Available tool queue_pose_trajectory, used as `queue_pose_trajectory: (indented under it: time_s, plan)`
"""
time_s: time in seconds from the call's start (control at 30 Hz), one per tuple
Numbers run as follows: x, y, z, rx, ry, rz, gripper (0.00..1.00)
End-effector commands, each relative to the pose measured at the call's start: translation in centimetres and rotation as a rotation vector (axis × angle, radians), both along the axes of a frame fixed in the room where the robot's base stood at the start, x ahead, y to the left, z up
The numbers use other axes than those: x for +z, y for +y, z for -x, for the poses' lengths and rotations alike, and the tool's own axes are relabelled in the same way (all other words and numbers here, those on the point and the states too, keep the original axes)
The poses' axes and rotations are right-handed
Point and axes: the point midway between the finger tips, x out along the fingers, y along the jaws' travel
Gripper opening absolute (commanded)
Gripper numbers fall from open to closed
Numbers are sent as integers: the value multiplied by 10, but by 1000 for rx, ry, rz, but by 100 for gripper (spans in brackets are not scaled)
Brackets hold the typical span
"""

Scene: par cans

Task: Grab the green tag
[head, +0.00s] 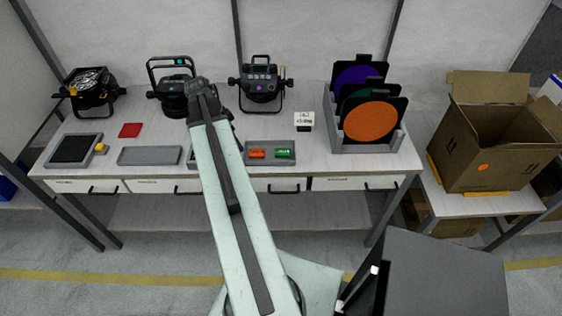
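The green tag (283,153) is a small bright green piece with pale markings. It lies in the right part of a shallow grey tray (269,161) near the front edge of the workbench. An orange-red tag (257,154) lies to its left in the same tray, with a small gap between them. My raised arm passes to the left of this tray and covers part of the bench there. My gripper does not show, so its position relative to the green tag cannot be seen.
Black lamps (262,84) stand along the back of the bench. A grey rack (366,147) with coloured discs stands right of the tray. A small white box (304,122) sits behind it. Another grey tray (149,156) and a red square (130,130) lie left. A cardboard box (477,150) stands far right.

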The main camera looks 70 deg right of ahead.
Motion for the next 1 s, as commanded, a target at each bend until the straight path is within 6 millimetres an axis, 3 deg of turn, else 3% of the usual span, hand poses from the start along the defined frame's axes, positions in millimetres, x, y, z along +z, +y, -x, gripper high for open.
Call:
queue_pose_trajectory:
  time_s: [0.03,0.1,0.23,0.4,0.6,0.77,1.0]
  plan:
    - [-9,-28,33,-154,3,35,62]
    - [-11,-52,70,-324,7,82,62]
    - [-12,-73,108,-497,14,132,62]
    - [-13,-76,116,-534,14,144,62]
    - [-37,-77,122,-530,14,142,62]
    - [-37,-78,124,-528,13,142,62]
    - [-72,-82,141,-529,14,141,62]
